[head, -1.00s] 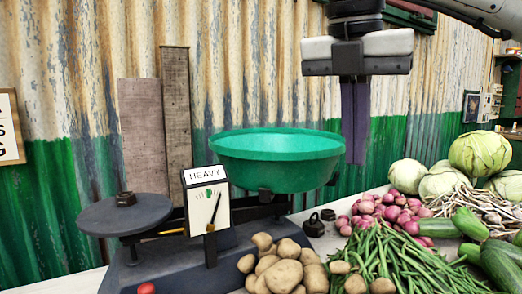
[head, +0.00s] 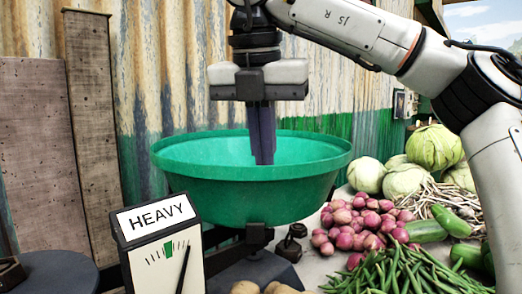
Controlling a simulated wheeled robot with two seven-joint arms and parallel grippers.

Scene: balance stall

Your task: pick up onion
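Several small red-pink onions (head: 345,240) lie in a pile on the counter, right of the green bowl. My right gripper (head: 263,163) comes in from the upper right and points down over the green bowl (head: 250,205) of the scale. Its two dark purple fingers are together, with tips inside the bowl's outline and nothing visible between them. It is left of the onion pile and apart from it. The bottom of the bowl is hidden by its near wall. My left gripper is out of view.
The scale's dial (head: 160,245) reads HEAVY at front left, beside a dark plate (head: 55,275). Cabbages (head: 433,147), green beans (head: 400,272), cucumbers (head: 425,232) and potatoes (head: 270,288) surround the onions. A corrugated wall (head: 180,60) stands behind.

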